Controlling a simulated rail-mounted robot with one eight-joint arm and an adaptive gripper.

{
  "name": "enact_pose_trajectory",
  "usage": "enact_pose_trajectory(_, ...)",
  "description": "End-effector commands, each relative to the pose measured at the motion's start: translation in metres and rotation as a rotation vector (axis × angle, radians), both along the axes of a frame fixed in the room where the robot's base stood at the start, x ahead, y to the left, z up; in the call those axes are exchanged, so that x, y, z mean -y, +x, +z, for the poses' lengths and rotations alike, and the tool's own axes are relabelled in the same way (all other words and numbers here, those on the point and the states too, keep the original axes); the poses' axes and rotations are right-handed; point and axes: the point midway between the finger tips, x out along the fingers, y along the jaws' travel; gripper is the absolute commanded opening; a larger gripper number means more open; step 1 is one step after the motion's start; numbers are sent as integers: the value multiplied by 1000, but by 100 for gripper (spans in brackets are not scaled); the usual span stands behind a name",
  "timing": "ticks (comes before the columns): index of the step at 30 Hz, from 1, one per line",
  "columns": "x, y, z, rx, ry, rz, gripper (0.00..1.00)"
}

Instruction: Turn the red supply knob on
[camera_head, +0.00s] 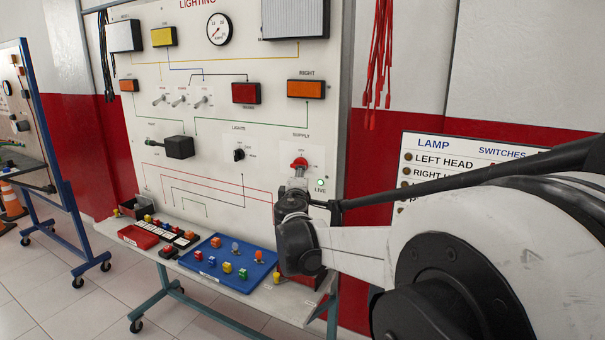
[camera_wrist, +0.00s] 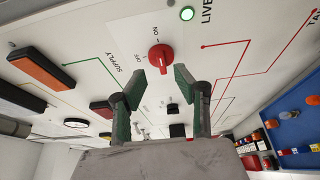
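The red supply knob (camera_head: 299,163) is on the upright white panel, under the word SUPPLY. In the wrist view the knob (camera_wrist: 160,56) shows just beyond my fingertips, beside the ON and OFF marks. I cannot tell surely which mark it points to.
A black lights knob (camera_head: 239,155) and several toggle switches (camera_head: 181,101) are on the panel. A blue tray (camera_head: 229,263) with small coloured blocks lies on the ledge below. Red cables (camera_head: 377,60) hang at right, above a lamp-and-switches board (camera_head: 455,155).

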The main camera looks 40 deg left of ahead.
Motion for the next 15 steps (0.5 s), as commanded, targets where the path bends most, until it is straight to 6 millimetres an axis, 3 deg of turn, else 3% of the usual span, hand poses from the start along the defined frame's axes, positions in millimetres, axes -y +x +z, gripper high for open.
enact_pose_trajectory(6,18,-28,0,0,0,0,29)
enact_pose_trajectory(15,26,-38,0,0,0,0,29)
